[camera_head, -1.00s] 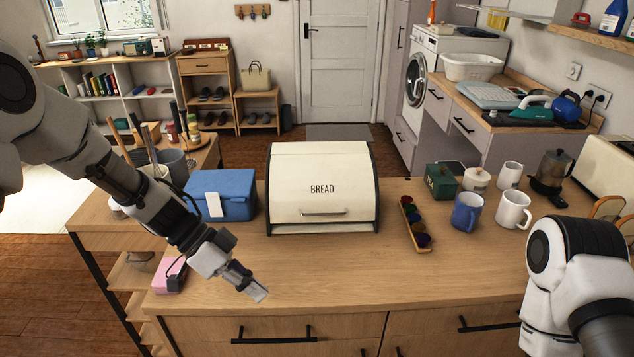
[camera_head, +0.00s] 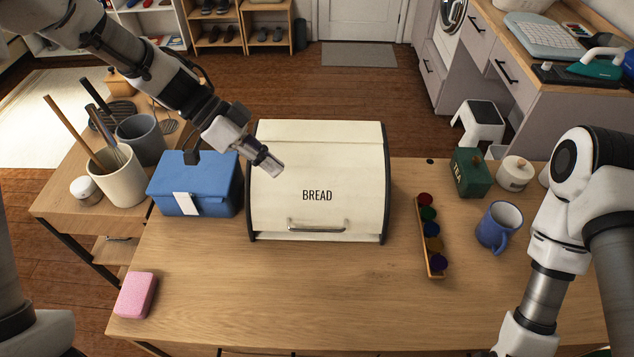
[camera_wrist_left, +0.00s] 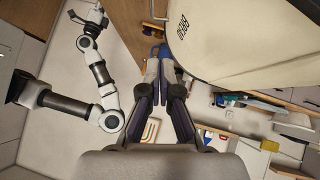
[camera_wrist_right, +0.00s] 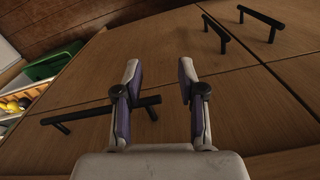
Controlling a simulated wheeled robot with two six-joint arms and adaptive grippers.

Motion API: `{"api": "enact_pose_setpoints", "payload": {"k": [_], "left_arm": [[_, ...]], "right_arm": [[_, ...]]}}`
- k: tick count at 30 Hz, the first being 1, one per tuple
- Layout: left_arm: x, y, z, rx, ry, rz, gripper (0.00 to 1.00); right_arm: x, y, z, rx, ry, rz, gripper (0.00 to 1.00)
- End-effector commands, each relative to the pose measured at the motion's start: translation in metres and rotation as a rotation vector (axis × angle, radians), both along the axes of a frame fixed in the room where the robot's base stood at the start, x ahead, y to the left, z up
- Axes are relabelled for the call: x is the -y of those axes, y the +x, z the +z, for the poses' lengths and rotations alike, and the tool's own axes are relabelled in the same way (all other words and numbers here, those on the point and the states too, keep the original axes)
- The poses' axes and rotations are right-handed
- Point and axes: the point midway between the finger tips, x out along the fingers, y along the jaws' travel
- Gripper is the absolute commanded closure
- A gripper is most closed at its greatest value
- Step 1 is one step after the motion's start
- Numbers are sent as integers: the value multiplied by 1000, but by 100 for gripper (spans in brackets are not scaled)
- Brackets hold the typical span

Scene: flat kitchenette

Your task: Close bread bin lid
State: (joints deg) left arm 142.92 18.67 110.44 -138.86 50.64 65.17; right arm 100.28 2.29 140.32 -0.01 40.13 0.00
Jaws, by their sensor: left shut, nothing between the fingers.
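The cream bread bin (camera_head: 345,170) with black side edges stands on the wooden counter. Its lid front, marked BREAD, is down, with the metal handle (camera_head: 317,228) low near the counter. My left gripper (camera_head: 275,168) is shut and empty, in front of the bin's upper left part in the head view; I cannot tell if it touches. In the left wrist view, the bin (camera_wrist_left: 240,40) fills the upper right beside the shut fingers (camera_wrist_left: 160,62). My right gripper (camera_wrist_right: 158,75) is open and empty, facing wooden drawer fronts with black handles; its fingers are outside the head view.
A blue box (camera_head: 205,200) stands close at the bin's left. A tray of coloured pods (camera_head: 430,240), a blue mug (camera_head: 498,228) and a green tea tin (camera_head: 470,172) are to the right. A pink sponge (camera_head: 136,295) lies front left. The counter before the bin is clear.

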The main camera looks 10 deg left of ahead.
Motion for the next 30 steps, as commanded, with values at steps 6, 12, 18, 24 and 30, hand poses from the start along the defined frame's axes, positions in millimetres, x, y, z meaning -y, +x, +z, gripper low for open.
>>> {"api": "enact_pose_setpoints", "payload": {"k": [6, 12, 18, 24, 30], "left_arm": [[16, -2, -15, -6, 2, -3, 100], [47, -4, -45, -6, 4, -4, 100], [74, -7, -75, -6, 1, 0, 100], [74, -13, -101, -3, -1, 0, 100], [74, -14, -107, 0, 0, 0, 100]], "right_arm": [[0, -1, 1, -3, 0, 0, 60], [0, -1, 2, -2, 0, 0, 60], [0, 0, 5, -1, 0, 0, 60], [0, 0, 9, -2, 0, 0, 60], [0, 0, 9, -2, 0, 0, 60]]}}
